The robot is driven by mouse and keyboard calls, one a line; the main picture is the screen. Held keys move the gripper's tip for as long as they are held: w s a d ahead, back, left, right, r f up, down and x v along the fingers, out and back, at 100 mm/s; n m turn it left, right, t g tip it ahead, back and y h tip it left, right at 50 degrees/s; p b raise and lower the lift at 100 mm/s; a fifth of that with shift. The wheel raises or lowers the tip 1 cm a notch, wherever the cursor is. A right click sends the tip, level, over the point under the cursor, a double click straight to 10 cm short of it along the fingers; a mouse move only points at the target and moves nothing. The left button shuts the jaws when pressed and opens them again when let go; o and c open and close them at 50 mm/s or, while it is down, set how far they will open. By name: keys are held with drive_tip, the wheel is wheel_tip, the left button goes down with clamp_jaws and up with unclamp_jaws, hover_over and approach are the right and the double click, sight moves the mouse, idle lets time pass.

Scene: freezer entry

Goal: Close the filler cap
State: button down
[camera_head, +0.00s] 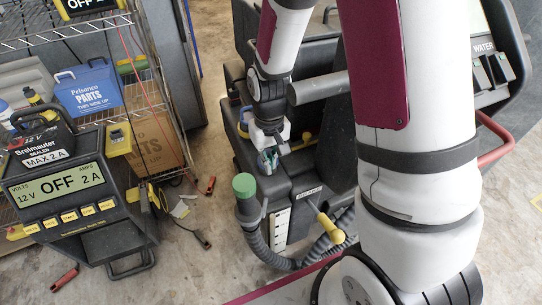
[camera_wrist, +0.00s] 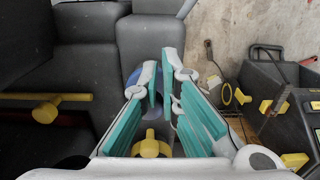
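My gripper (camera_head: 268,162) is low over the dark floor machine (camera_head: 300,180), pointing down at its upper surface. In the wrist view its teal-padded fingers (camera_wrist: 160,78) stand apart with a narrow gap and nothing clearly held between them. A blue round part (camera_wrist: 133,78), which may be the filler cap, shows partly behind the left finger. The fingers hide most of it, so I cannot tell whether it is open or shut, or whether they touch it. A green cap (camera_head: 244,186) tops a grey hose fitting at the machine's corner, left of and below my gripper.
A yellow-handled lever (camera_head: 331,229) sticks out from the machine's front. A battery charger (camera_head: 72,190) stands on the floor at left, beside a wire shelf with a blue parts box (camera_head: 88,90). A red clamp (camera_head: 64,279) lies on the floor. My arm blocks the right side.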

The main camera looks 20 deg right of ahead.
drive_tip(key=c, duration=1.4)
unclamp_jaws()
drive_tip(key=shift+w+d, duration=0.1)
drive_tip(key=shift+d, duration=0.55)
drive_tip(key=shift+a, duration=0.1)
drive_tip(key=shift+w+r, duration=0.15)
drive_tip(key=shift+r, duration=0.5)
wheel_tip(320, 180, up, 11)
drive_tip(key=shift+f, duration=0.15)
